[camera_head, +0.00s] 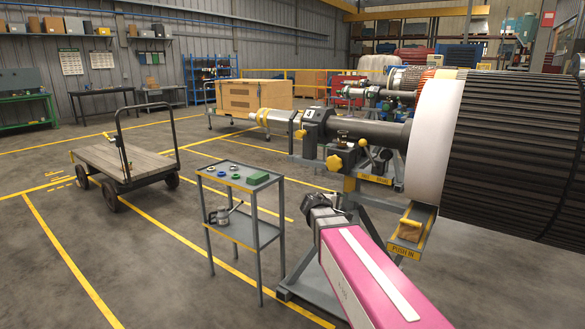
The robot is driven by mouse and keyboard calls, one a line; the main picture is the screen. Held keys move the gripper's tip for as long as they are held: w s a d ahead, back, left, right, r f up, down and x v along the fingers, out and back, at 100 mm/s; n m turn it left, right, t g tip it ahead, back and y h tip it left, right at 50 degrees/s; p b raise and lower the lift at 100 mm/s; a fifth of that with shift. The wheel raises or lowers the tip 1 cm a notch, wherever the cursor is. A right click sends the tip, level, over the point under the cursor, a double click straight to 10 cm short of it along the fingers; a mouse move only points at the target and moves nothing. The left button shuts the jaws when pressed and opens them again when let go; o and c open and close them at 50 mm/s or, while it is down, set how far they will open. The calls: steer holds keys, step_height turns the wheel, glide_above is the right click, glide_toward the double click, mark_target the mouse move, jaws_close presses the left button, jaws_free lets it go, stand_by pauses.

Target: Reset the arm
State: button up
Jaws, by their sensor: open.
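My arm, with a pink link, reaches up from the bottom right. My gripper (316,200) is at its far end, dark and small; its fingers are hard to make out, it is open, and I see nothing held. It is in front of the rotor stand (349,205), to the right of the small grey cart (240,180). The large black ribbed rotor (515,150), with a white end ring (433,140), fills the right side, and its shaft (385,134) rests on the stand.
A yellow-edged "PUSH IN" tray (408,250) is right of my arm. A wooden flatbed trolley (125,163) stands left. The floor at front left is clear.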

steer(key=s+f+m+g+y, duration=0.8)
steer(key=s+f+m, duration=0.3)
steer(key=s+f, duration=0.8)
steer(key=s+y, duration=0.1)
steer(key=s, duration=0.1)
steer(key=shift+s+g+y, duration=0.3)
steer(key=shift+g, duration=0.1)
